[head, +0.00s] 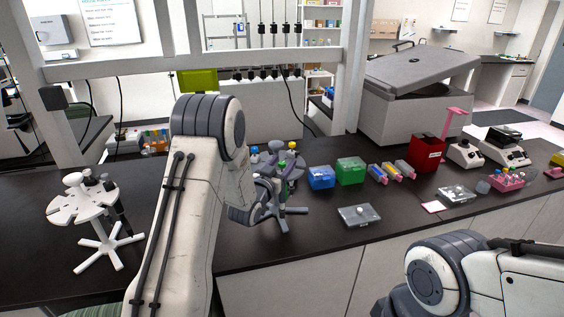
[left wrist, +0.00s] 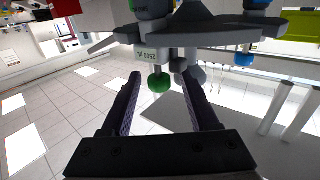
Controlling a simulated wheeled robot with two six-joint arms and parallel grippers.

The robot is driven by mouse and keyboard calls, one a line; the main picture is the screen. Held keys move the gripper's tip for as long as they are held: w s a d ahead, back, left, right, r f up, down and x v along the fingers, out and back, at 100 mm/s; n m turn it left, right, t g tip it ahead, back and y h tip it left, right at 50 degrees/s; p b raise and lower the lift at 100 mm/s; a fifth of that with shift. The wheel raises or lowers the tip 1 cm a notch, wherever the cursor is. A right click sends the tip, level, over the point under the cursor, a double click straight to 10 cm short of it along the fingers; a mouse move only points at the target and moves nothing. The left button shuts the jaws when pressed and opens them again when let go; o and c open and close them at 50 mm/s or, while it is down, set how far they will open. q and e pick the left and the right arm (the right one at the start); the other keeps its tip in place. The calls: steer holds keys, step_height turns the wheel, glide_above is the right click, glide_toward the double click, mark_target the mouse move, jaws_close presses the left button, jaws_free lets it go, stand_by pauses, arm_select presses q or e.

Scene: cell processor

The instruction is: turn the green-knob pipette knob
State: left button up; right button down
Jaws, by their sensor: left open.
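My left gripper (left wrist: 163,80) is open, with one dark finger on each side of the knob in the picture. A gap shows on both sides; I cannot tell how deep the knob sits between the fingers. In the head view, my left gripper (head: 268,190) is at the grey pipette stand (head: 292,211), partly hidden among the pipettes. My right gripper is out of view; only part of that arm shows.
A white pipette stand (head: 82,205) is at the left on the black bench. Right of the grey stand are a blue box (head: 321,178), a green box (head: 351,171) and a clear-lidded tray (head: 358,215).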

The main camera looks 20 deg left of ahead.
arm_select(q)
jaws_close()
